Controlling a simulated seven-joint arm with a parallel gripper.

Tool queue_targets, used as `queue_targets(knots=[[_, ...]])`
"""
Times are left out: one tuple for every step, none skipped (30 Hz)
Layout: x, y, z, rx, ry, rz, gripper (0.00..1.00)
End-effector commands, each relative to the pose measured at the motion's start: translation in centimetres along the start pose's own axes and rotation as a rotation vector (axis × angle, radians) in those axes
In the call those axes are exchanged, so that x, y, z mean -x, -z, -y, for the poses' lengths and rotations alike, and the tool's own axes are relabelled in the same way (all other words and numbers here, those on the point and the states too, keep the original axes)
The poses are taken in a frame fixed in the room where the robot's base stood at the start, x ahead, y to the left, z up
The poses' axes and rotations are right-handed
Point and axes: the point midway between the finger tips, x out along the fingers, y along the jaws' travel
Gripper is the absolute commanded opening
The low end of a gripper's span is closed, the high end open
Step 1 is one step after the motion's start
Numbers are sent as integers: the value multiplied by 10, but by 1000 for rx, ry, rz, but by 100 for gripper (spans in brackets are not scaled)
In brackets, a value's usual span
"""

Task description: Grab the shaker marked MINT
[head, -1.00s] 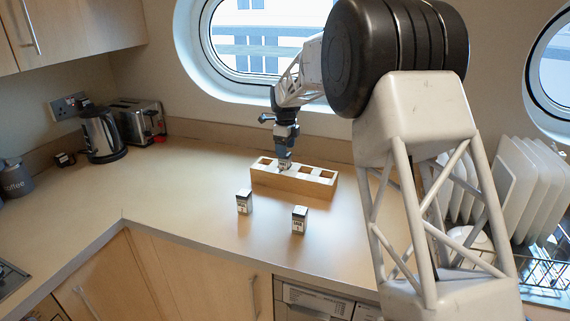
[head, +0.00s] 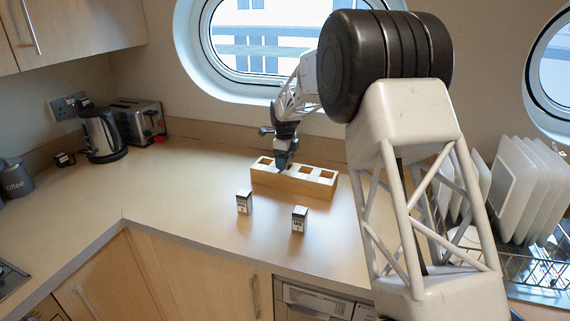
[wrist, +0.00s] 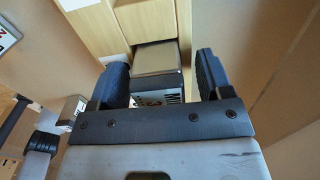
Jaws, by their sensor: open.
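In the head view, a wooden rack (head: 310,187) with a row of square compartments stands on the counter. My gripper (head: 284,168) points down at the left part of this rack. In the wrist view, my gripper (wrist: 161,78) is open, with one finger on each side of a shaker (wrist: 157,60). This shaker has a beige-grey top, a dark band and a white label. An M shows on the label, but the rest of the word is not clear. The shaker is at a compartment of the rack (wrist: 97,28). I cannot tell whether the fingers touch it.
Two small shakers, one left (head: 244,202) and one right (head: 299,219), stand in front of the rack; their labels are too small to read surely. A kettle (head: 102,135) and toaster (head: 138,120) are at the back left. White plates (head: 525,190) stand at right.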

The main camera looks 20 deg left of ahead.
Motion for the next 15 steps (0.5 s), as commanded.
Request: queue_targets(knots=[[0, 0, 0, 0, 0, 0, 72], [0, 0, 0, 0, 0, 0, 72], [0, 0, 0, 0, 0, 0, 72], [0, 0, 0, 0, 0, 0, 72], [0, 0, 0, 0, 0, 0, 72], [0, 0, 0, 0, 0, 0, 72], [0, 0, 0, 0, 0, 0, 72], [0, 0, 0, 0, 0, 0, 72], [0, 0, 0, 0, 0, 0, 72], [0, 0, 0, 0, 0, 0, 72], [0, 0, 0, 0, 0, 0, 68], [0, 0, 0, 0, 0, 0, 62], [0, 0, 0, 0, 0, 0, 57], [0, 0, 0, 0, 0, 0, 52], [0, 0, 0, 0, 0, 0, 46]])
